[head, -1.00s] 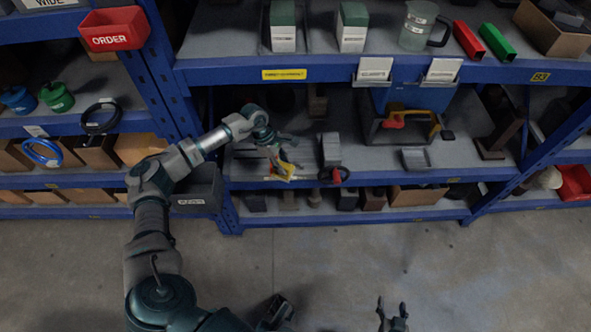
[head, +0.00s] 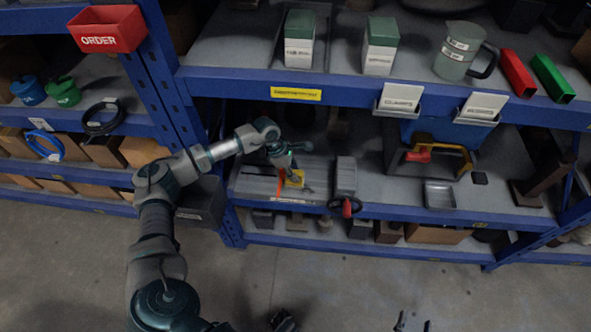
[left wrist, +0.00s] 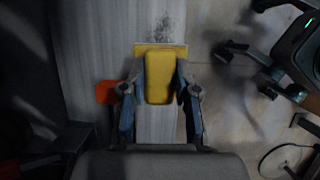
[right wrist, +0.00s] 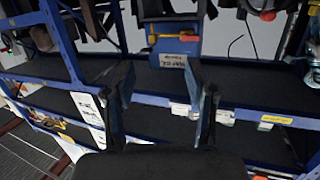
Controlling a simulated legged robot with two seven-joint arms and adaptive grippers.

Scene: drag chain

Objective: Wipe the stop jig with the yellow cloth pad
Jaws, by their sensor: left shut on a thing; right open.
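My left gripper (head: 288,163) is shut on the yellow cloth pad (head: 297,180), over the left part of the middle shelf. In the left wrist view the pad (left wrist: 160,78) is between the two fingers, above a pale grey surface (left wrist: 92,50). This surface appears to be the stop jig (head: 252,182), a long grey piece on that shelf. A dark speckled smudge (left wrist: 160,30) lies just beyond the pad's far edge. I cannot tell if pad and surface touch. An orange part (left wrist: 106,92) shows left of the pad. My right gripper (right wrist: 163,88) is open and empty, low at the head view's bottom edge (head: 413,324).
A grey block (head: 346,176) and a black ring with a red part (head: 347,207) stand right of the jig. A small grey tray (head: 439,195) is further right. The blue upper shelf edge (head: 340,103) runs above my left arm.

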